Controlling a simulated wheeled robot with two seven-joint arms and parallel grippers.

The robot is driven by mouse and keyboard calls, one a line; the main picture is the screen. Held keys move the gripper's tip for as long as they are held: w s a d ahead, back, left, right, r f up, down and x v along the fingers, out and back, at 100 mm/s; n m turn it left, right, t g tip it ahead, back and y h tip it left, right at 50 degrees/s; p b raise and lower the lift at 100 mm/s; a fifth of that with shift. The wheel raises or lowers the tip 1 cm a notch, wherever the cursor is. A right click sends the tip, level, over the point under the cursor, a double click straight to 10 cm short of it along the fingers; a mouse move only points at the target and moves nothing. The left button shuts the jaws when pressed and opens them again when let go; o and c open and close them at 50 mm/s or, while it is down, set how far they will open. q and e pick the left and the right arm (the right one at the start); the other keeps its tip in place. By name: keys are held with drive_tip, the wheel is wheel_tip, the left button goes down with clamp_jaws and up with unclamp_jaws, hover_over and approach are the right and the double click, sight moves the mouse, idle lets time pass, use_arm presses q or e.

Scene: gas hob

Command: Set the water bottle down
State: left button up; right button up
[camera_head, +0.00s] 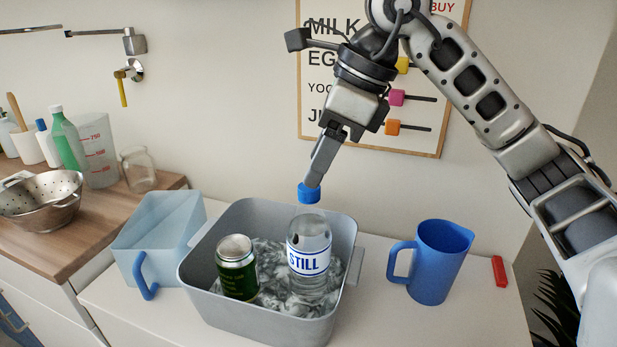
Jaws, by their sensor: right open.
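The water bottle (309,256), clear with a blue and white STILL label and a blue cap (308,193), stands upright in a grey tub (262,322) of ice. Its lower end is down among the ice. My right gripper (313,180) is open and comes down from above, its fingertips right at the cap. The fingers are seen nearly edge-on, so I cannot tell whether they still touch the cap. My left gripper is not in view.
A green can (237,270) stands in the tub left of the bottle. A pale blue container (160,235) is left of the tub; a blue jug (437,263) and a small red object (499,271) are right. A colander (40,200) sits on the wooden counter.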

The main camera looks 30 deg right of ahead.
drive_tip(key=v, duration=0.6)
drive_tip(key=shift+r, duration=0.35)
drive_tip(key=shift+s+d, duration=0.1)
